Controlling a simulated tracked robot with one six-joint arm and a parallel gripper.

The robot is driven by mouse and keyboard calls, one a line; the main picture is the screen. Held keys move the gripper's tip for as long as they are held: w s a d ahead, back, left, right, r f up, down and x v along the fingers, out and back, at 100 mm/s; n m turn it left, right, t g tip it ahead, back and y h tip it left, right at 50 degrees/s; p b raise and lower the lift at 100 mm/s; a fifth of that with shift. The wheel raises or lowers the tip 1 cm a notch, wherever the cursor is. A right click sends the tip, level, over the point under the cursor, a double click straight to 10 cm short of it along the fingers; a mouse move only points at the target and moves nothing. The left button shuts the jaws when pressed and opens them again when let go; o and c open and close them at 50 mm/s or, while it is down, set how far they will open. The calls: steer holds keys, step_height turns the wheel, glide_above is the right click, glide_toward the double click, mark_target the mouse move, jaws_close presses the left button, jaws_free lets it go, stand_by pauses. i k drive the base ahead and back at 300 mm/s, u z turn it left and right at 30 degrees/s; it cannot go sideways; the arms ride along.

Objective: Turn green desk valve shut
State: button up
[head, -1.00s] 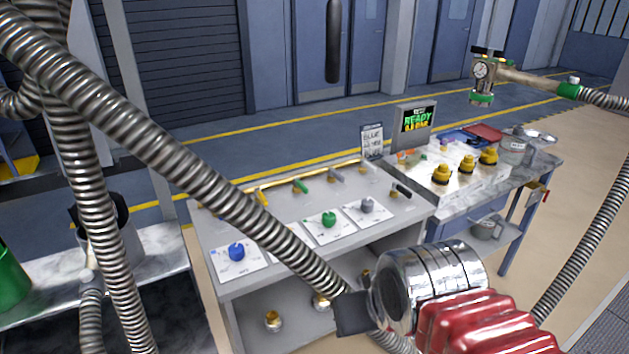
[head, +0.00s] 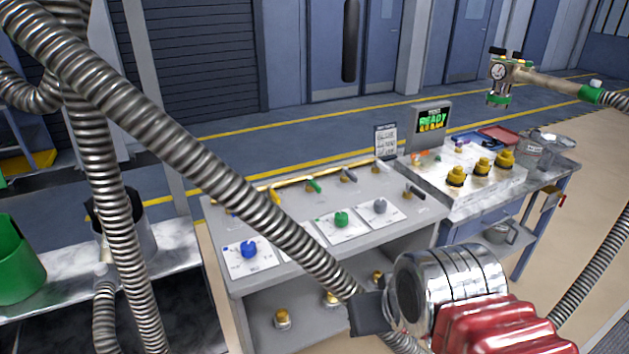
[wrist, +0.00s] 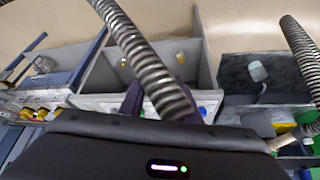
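The grey desk (head: 235,285) stands in the middle of the head view. A small green lever (head: 313,185) lies slantwise along its back, between a yellow lever (head: 275,196) and a grey lever (head: 348,175). In front, a green knob (head: 341,218) sits on a white card, between a blue knob (head: 248,250) and a grey knob (head: 380,206). I cannot tell which green part is the valve. In the wrist view, the dark fingers of my gripper (wrist: 160,101) show on both sides of a ribbed hose and look apart. I see nothing held between them.
A thick ribbed hose (head: 200,150) crosses in front of the desk and hides part of its top. A bench with yellow knobs (head: 482,166) and a READY screen (head: 432,120) stands to the right. A green bucket (head: 18,265) is on the left shelf. A gauge fitting (head: 498,75) hangs upper right.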

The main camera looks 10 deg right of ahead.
mark_target(309, 182)
steer(key=u, duration=4.3)
steer(key=k, duration=0.7)
steer(key=u, duration=0.1)
